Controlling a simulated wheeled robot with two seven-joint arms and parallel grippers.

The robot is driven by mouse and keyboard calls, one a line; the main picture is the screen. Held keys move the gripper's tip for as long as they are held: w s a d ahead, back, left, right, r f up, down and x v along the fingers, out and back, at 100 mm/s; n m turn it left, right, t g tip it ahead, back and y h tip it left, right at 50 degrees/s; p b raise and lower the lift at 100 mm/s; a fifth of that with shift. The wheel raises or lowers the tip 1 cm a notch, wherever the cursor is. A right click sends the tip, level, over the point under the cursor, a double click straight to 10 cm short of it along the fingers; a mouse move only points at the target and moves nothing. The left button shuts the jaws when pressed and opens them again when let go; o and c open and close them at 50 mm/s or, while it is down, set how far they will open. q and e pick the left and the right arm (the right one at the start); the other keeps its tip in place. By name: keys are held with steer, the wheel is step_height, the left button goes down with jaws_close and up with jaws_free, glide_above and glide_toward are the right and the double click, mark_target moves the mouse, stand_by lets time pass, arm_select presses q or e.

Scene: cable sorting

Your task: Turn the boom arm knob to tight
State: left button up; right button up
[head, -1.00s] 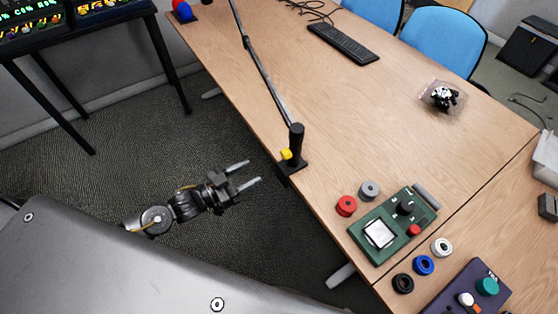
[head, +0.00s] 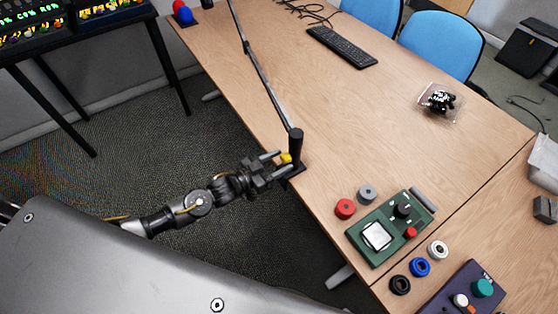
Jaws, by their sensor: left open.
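The boom arm (head: 259,68) is a thin dark jointed pole that rises from a black clamp post (head: 296,146) at the table's left edge. Its yellow knob (head: 286,158) sits low on the post, on the side facing my arm. My left gripper (head: 283,161) is open, with its two grey fingers reaching to either side of the yellow knob. I cannot tell whether the fingers touch it. My right gripper is not in view.
A green control box (head: 381,255) with red and grey rings beside it stands at the table's near part. A purple box (head: 452,293) and several rings lie nearby. A keyboard (head: 342,47) lies farther back. The table's middle is clear.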

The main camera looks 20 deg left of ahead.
arm_select(q)
steer(key=c, duration=1)
steer(key=shift+m, duration=0.3)
steer(key=m, duration=0.3)
steer(key=shift+m+b, duration=0.3)
steer(key=m, duration=0.4)
steer(key=shift+m+b, duration=0.3)
steer(key=shift+b, duration=0.05)
steer(key=shift+m+b, duration=0.85)
steer(key=shift+m, duration=3.65)
steer(key=shift+o, duration=0.2)
